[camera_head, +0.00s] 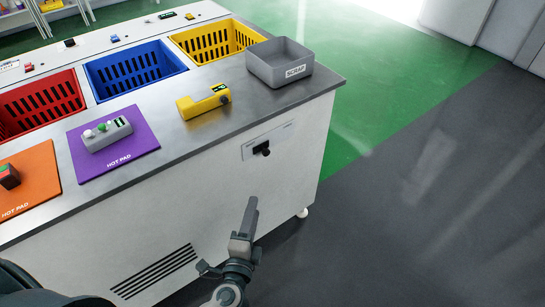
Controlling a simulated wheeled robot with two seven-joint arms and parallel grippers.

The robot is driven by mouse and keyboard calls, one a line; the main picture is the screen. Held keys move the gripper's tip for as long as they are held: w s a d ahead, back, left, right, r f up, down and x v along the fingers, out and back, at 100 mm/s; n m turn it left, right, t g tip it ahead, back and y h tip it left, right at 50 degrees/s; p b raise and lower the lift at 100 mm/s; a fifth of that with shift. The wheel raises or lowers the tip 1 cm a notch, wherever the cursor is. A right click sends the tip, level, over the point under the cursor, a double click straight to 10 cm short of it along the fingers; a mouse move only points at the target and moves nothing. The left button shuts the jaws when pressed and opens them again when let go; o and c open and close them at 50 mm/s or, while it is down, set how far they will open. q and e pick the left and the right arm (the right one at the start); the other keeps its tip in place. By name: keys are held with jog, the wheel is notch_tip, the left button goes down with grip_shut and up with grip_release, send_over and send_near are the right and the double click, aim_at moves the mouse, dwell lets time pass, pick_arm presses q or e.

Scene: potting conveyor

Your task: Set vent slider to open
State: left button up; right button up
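The vent slider is a black knob (262,149) on a pale labelled plate (283,134), set in the white front panel of the counter near its right end. The knob sits around the middle of the plate; the small lettering is too small to read. My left gripper (250,208) is below the slider and a little to its left in the picture, pointing up, apart from the knob. I see it nearly edge-on, so its finger gap is hidden. My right gripper is out of view.
The counter's metal top (205,135) overhangs the panel above the slider. On it are a grey scrap bin (280,68), a yellow device (203,102) and a purple hot pad (85,165). A slotted grille (155,271) is low on the panel. The floor to the right is clear.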

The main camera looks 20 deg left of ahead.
aim_at(266, 155)
pick_arm(q)
notch_tip(266, 155, up, 3)
jog(key=shift+w+d+r+t, duration=0.1)
jog(key=shift+d+r+t, duration=0.1)
jog(key=shift+t, duration=0.3)
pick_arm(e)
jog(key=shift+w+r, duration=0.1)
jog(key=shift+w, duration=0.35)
pick_arm(q)
jog(key=shift+w, duration=0.15)
